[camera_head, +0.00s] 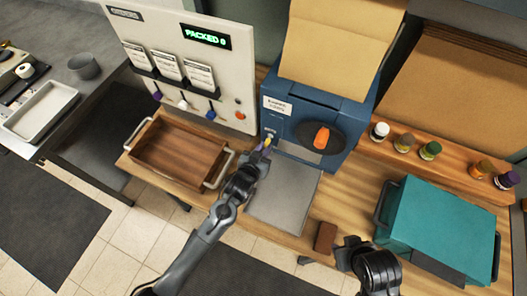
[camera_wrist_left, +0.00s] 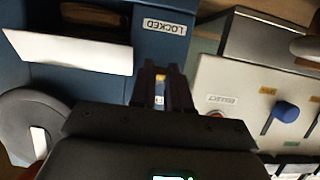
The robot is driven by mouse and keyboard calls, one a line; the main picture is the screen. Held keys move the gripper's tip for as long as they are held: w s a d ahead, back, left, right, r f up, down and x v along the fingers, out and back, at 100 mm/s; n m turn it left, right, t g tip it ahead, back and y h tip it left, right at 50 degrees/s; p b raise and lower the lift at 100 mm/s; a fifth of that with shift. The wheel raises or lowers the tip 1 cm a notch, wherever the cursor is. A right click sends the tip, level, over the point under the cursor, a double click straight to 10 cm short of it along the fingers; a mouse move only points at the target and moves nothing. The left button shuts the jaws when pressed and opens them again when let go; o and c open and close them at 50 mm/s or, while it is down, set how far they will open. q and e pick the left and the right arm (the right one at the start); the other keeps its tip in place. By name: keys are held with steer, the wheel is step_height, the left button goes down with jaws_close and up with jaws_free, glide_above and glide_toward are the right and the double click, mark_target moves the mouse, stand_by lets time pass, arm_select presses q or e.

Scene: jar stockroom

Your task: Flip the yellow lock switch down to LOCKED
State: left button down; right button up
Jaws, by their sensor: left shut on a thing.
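The yellow lock switch (camera_head: 268,141) is on the front of the blue machine (camera_head: 350,115), at its lower left. My left gripper (camera_head: 264,148) reaches up to it and is shut on it. In the left wrist view, a small yellow part of the switch (camera_wrist_left: 160,76) shows between the dark fingertips (camera_wrist_left: 161,88); the fingers hide the rest, so I cannot tell its position. A LOCKED label (camera_wrist_left: 164,26) is on the blue panel beside the fingertips. My right gripper (camera_head: 352,250) is low in the head view beside a brown block (camera_head: 326,237); its finger gap is unclear.
A wooden tray (camera_head: 158,119) with handles stands left of my left gripper, below a white panel (camera_head: 240,60) with sliders and a PACKED display. A grey plate (camera_head: 283,200) is bare. A teal case (camera_head: 440,222) and a rack with several jars (camera_head: 430,150) stand right.

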stand_by(0.5)
arm_select(q)
steer(key=c, duration=1.1)
jaws_free()
steer(key=v, duration=1)
steer(key=shift+s+a+b, duration=0.25)
steer(key=shift+s+b, duration=0.15)
